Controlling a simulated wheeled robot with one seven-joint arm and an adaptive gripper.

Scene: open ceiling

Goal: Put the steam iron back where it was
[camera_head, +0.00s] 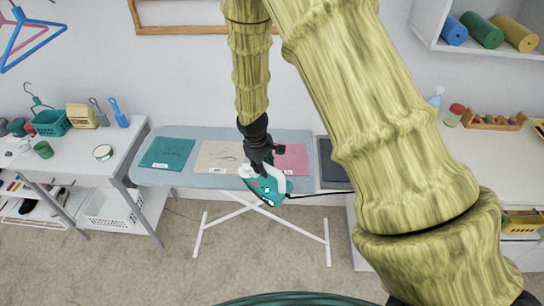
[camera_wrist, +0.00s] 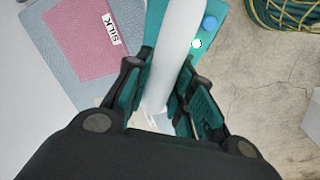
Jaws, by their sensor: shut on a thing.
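The steam iron (camera_head: 270,192), teal with a white handle, hangs in my gripper (camera_head: 264,168) at the front edge of the ironing board (camera_head: 150,178). In the wrist view the fingers of my gripper (camera_wrist: 163,95) are shut around the white handle (camera_wrist: 180,40). Part of the iron's teal body shows behind the handle; its soleplate is hidden. A dark cord runs from the iron to the right. On the board lie a teal cloth (camera_head: 168,153), a beige cloth (camera_head: 218,157) and a pink cloth (camera_head: 293,156), labelled SILK in the wrist view (camera_wrist: 75,35). A dark grey panel (camera_head: 332,165) is at the board's right end.
A right counter (camera_head: 480,150) has a spray bottle, a jar and a wooden rack (camera_head: 492,121). My arm hides much of the right side. Floor in front is clear.

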